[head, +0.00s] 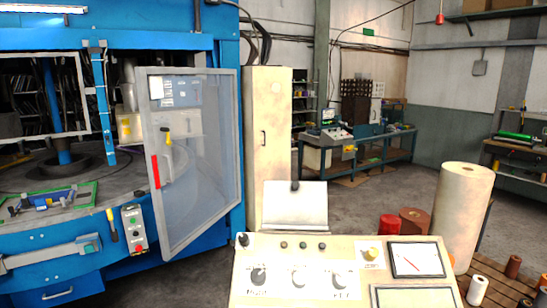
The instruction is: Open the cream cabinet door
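The tall, narrow cream cabinet (254,105) stands just right of the blue machine in the head view. Its door looks shut, with a small dark upright handle (263,138) at about mid-height. The lower part of the cabinet is hidden behind the control console and its tilted plate. My gripper is not in view.
The blue machine's clear framed door (204,200) stands open beside the cabinet's left side. A cream control console (262,262) fills the front middle. A large paper roll (464,215) stands at right. Open floor (365,200) lies right of the cabinet, before a teal workbench (372,157).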

